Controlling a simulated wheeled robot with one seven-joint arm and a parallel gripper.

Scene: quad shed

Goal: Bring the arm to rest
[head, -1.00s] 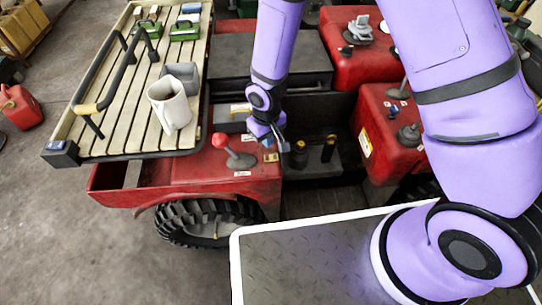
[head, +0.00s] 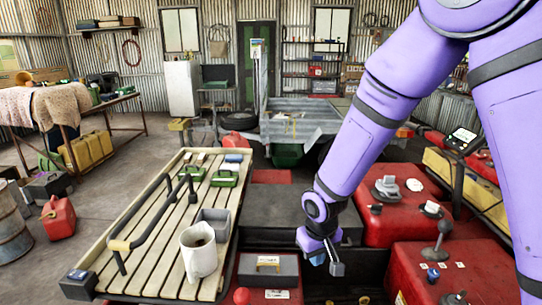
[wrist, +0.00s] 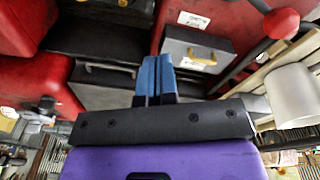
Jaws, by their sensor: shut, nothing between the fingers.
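My gripper (head: 338,268) hangs at the end of my purple arm, above the dark middle of the red quad (head: 400,220) in the head view. In the wrist view its blue fingers (wrist: 156,80) are together with nothing between them. A grey box with a tan handle (head: 268,268) is to the left of the gripper in the head view. It also shows in the wrist view (wrist: 197,58), close beyond the fingers. The gripper touches nothing that I can see.
A slatted rack (head: 150,235) at the left holds a white mug (head: 198,255), a grey open box (head: 214,222) and green cases. A lever (head: 441,238) stands on the red body at the right. A red jerrycan (head: 58,218) stands on the open floor at far left.

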